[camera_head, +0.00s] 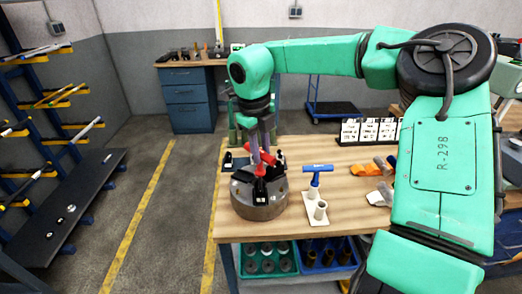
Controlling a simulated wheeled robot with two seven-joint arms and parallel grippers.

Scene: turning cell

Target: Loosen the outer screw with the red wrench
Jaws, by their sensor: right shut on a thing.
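The red wrench (260,169) is upright over a round grey chuck (262,211) with black jaws on the wooden table. Its red crossbar shows between the fingers. My right gripper (263,157) points down from above and is shut on the wrench. The wrench's lower end meets the top of the chuck among the dark parts. The screw under it is hidden, and I cannot tell how deep the wrench sits. My left gripper is not in view.
A blue T-handled wrench (318,173) stands in a white holder (317,211) right of the chuck. Orange and grey items lie further right, partly behind my arm. White cards (368,131) stand at the back. Green and blue bins (268,260) sit under the front edge.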

